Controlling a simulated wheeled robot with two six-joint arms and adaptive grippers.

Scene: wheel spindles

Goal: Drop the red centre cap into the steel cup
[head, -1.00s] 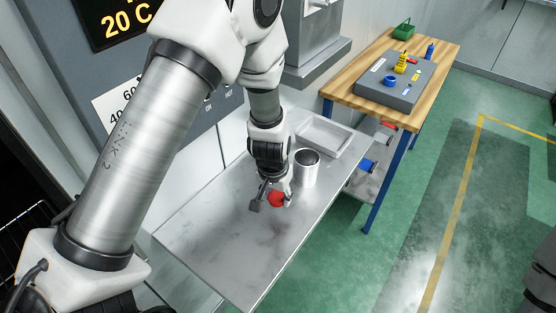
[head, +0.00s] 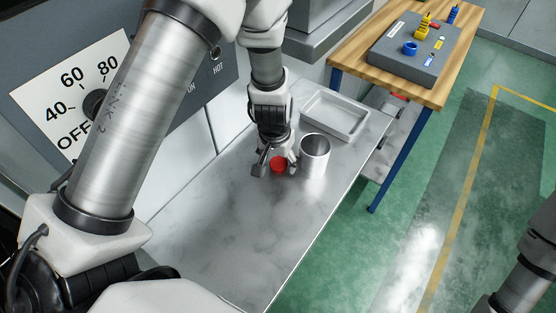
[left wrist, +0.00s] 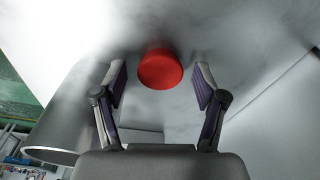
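The red centre cap (head: 278,164) is a small round disc at my left gripper, low over or on the steel counter (head: 235,235); I cannot tell which. My left gripper (head: 275,167) points down and is open around the cap. In the left wrist view the cap (left wrist: 160,69) lies between and just beyond the open fingertips (left wrist: 160,80), with a gap on both sides. The steel cup (head: 314,160) stands upright just right of the gripper, its mouth up. It also shows in the left wrist view (left wrist: 65,120) at left. My right gripper is not in view.
A shallow steel tray (head: 350,133) lies on the counter behind the cup. A wooden bench (head: 437,92) with a grey block (head: 395,62) stands at the back right. The near part of the counter is clear.

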